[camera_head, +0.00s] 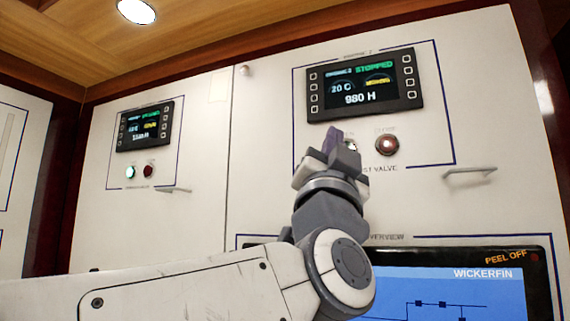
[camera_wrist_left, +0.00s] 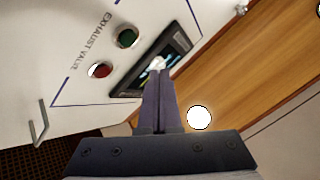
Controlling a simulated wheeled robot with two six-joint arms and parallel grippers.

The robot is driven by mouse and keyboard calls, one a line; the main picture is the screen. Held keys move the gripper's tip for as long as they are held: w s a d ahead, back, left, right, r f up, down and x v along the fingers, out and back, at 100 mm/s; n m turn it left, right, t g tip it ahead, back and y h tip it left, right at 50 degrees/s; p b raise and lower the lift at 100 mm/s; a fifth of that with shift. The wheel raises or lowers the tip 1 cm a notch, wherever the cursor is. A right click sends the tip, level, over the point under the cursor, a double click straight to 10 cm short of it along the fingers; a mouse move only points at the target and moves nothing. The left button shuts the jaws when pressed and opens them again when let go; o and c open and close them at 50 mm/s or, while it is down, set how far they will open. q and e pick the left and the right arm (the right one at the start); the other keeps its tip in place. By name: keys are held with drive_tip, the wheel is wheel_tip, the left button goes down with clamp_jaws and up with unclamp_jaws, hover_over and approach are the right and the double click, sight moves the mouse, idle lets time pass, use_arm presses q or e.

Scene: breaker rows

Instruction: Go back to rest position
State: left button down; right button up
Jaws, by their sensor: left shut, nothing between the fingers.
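My left gripper (camera_head: 334,140) reaches up in front of the right-hand cabinet panel, with its arm coming in from the left. Its purple-grey fingers are together and empty; they also show shut in the left wrist view (camera_wrist_left: 158,98). In the head view they are just below the display reading STOPPED (camera_head: 364,82). A red button (camera_head: 387,144) shows right of the gripper. The gripper partly hides the button beside it and part of the label ending "ST VALVE". The left wrist view shows a green button (camera_wrist_left: 127,38) and a red button (camera_wrist_left: 100,70) near the label "EXHAUST VALVE". My right gripper is not in view.
A second panel on the left has a smaller display (camera_head: 145,127), a green button (camera_head: 130,172) and a red button (camera_head: 148,170). Metal handles (camera_head: 470,172) stick out from the cabinet. A blue overview screen (camera_head: 450,285) is below. The wooden ceiling (camera_head: 210,35) is above.

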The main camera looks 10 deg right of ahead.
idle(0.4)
